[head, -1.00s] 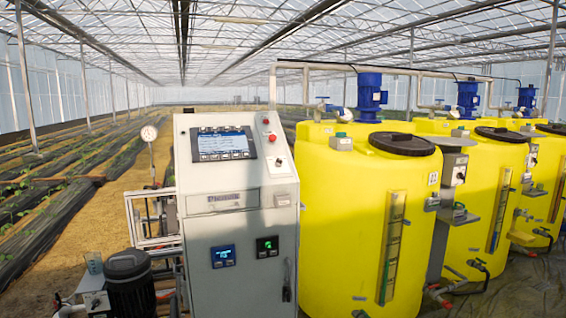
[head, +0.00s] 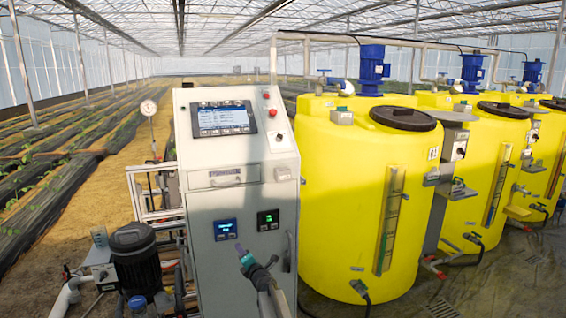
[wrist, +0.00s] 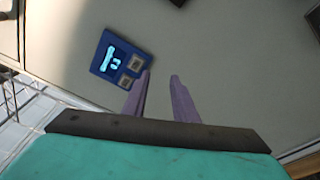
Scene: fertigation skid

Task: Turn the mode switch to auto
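The control cabinet (head: 240,190) stands upright in the head view. A small dark rotary knob on a pale plate, which looks like the mode switch (head: 279,137), is on the sloped panel right of the screen; its pointing and labels are too small to read. My gripper (head: 241,248) is low in front of the cabinet door, well below the knob. In the wrist view its two purple fingers (wrist: 160,76) are apart with nothing between them, and the knob is not seen.
Red buttons (head: 272,113) sit just above the knob, beside the touchscreen (head: 223,118). A blue display (head: 225,229) and a black display (head: 268,220) are on the door near my gripper. A yellow tank (head: 345,200) stands close on the right; a pump (head: 136,262) is at lower left.

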